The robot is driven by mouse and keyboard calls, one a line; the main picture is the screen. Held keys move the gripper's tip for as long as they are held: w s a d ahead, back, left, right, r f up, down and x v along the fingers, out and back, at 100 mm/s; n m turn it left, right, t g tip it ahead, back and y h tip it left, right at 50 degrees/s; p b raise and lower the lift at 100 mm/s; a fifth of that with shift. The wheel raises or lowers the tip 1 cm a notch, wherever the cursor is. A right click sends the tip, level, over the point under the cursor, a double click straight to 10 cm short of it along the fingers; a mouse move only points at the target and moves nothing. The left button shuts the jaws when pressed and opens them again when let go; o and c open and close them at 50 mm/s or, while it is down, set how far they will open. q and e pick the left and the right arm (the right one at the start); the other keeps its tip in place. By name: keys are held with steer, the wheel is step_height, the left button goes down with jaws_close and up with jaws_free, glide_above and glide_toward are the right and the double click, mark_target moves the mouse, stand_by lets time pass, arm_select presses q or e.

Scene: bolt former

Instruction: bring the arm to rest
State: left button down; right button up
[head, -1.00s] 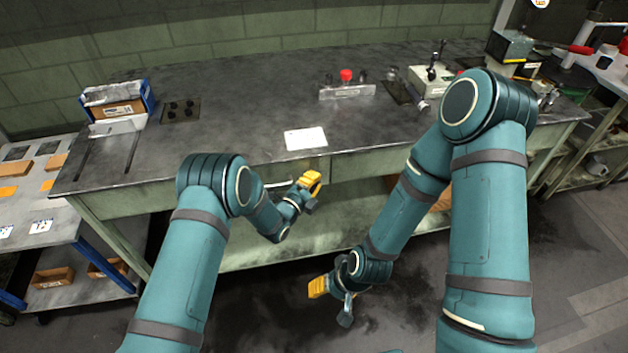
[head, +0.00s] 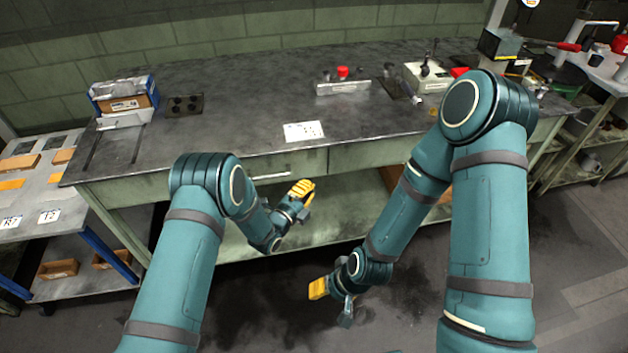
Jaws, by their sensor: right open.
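My left arm comes in from the left, and its gripper (head: 303,192) with yellow fingers hangs in front of the workbench's front edge, below the white paper card (head: 303,131). Its fingers show too small to tell whether they are apart. My right arm bends down from the right. Its gripper (head: 330,302) hangs lower, over the dark floor in front of the bench, with its fingers spread open and nothing between them. Neither gripper touches the bench as far as I can see.
The long workbench (head: 240,135) holds a blue box (head: 122,95), a plate with dark knobs (head: 184,105), and a bar fixture with a red button (head: 343,80). A side table (head: 38,205) stands at left. A press (head: 505,48) stands at the back right. The floor around the right gripper is clear.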

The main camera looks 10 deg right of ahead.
arm_select(q)
steer(key=v, duration=0.5)
steer(key=shift+s+a+f+p, duration=0.1)
steer(key=shift+s+a+p, duration=0.05)
steer(key=shift+a+p, duration=0.15)
steer(key=s+a+f+n+g+y, duration=0.25)
steer(key=a+n+y, duration=0.2)
steer(key=n, duration=0.25)
steer(key=s+a+f+n+g+y, duration=0.1)
steer(key=s+a+f+n+y, duration=0.15)
steer(key=a+n, duration=0.4)
steer(key=s+a+n+g, duration=0.2)
steer(key=s+n+g, duration=0.2)
steer(key=s+n, duration=0.3)
steer(key=s+a+n+g+y, duration=0.1)
steer(key=s+a+n+g, duration=0.1)
steer(key=s+n+g, duration=0.2)
steer(key=s+r+n, duration=0.1)
steer(key=s+n, duration=0.2)
steer(key=s, duration=0.5)
steer(key=shift+s+a+n, duration=0.2)
steer(key=shift+s+n, duration=0.15)
steer(key=shift+s, duration=0.05)
